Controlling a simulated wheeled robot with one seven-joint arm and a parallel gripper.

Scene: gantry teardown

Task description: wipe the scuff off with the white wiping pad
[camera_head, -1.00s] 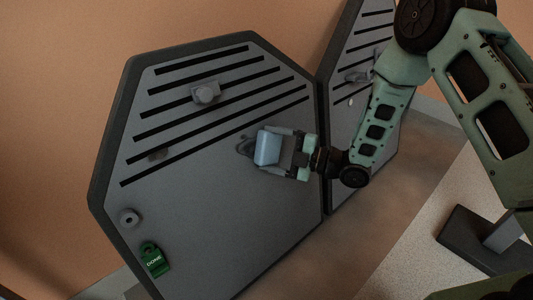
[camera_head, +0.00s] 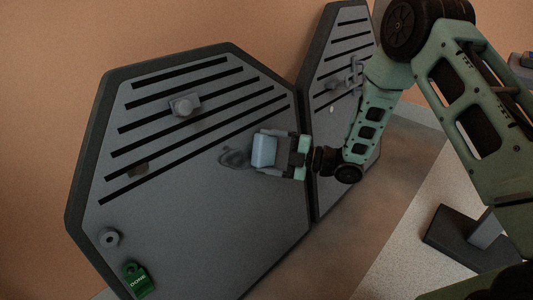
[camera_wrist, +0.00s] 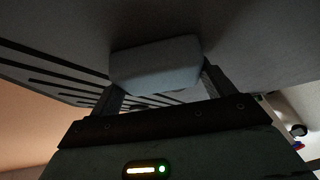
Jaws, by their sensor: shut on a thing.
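The wiping pad (camera_head: 264,150), a pale blue-white block in this light, is held in my gripper (camera_head: 282,153) in front of the large grey panel (camera_head: 215,225). In the wrist view the pad (camera_wrist: 157,65) sits between my two fingers (camera_wrist: 160,88), close to the panel face. I cannot tell whether it touches the panel. A dark grey smudge-like mark (camera_head: 234,157) shows on the panel just left of the pad. A smaller brownish mark (camera_head: 138,169) lies farther left, by the lower slots. I cannot tell for certain which is the scuff.
A grey knob (camera_head: 184,105) stands out among the panel's slots. A round grey fitting (camera_head: 109,237) and a green tag reading DONE (camera_head: 138,280) are at lower left. A second slotted panel (camera_head: 335,105) with a small fitting adjoins at right. The panel's lower middle is bare.

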